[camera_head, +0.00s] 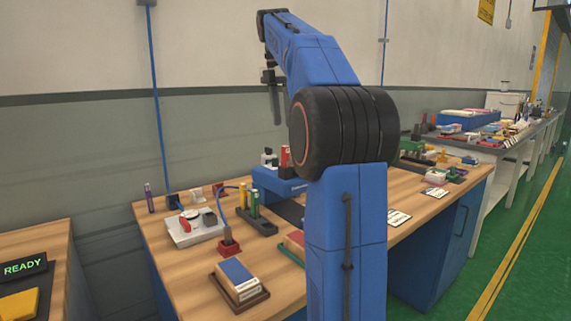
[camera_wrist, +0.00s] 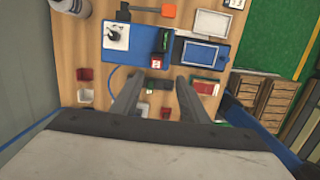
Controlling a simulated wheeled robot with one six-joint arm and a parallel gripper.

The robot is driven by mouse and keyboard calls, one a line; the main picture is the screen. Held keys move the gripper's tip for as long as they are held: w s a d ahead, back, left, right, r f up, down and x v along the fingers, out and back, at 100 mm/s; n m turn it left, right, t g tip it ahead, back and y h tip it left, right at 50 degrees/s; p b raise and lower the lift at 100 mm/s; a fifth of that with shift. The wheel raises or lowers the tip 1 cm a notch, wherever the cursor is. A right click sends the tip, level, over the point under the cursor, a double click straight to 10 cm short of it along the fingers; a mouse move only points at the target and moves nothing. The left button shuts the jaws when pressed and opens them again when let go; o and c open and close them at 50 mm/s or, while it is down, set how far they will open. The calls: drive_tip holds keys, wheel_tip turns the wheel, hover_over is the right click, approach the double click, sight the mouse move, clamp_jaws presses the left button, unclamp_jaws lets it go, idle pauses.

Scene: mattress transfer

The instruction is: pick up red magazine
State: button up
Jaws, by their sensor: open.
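I cannot tell for certain which red item is the red magazine. A red, flat, book-like piece (camera_head: 295,243) lies on a green base on the workbench, partly hidden behind my arm. An upright red piece (camera_head: 285,155) stands at the blue device (camera_head: 277,181) further back. The wrist view shows a red block (camera_wrist: 206,88) right of the fingers and a small red-and-white piece (camera_wrist: 156,62) at the blue device beyond the fingertips. My gripper (camera_head: 275,112) hangs above the back of the bench, pointing down. In the wrist view my gripper (camera_wrist: 160,80) is open, with nothing between its fingers.
A blue-topped stack (camera_head: 238,272) sits on a brown tray at the bench front. A white box with knobs (camera_head: 191,228) and a dark holder with yellow and green pieces (camera_head: 256,220) stand behind it. A wall rises behind the bench. Another cluttered bench stands right.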

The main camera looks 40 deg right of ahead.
sight(284, 147)
drive_tip(key=f, duration=0.7)
drive_tip(key=shift+d, duration=0.4)
drive_tip(key=shift+w+d+f, duration=0.1)
drive_tip(key=shift+d+f, duration=0.05)
drive_tip(key=shift+f, duration=0.75)
drive_tip(key=shift+w+d+f, duration=0.1)
drive_tip(key=shift+w+f, duration=0.05)
drive_tip(key=shift+f, duration=0.8)
drive_tip(key=shift+w+d+f, duration=0.1)
drive_tip(key=shift+d+f, duration=0.05)
drive_tip(key=shift+f, duration=0.75)
drive_tip(key=shift+c, duration=0.3)
clamp_jaws()
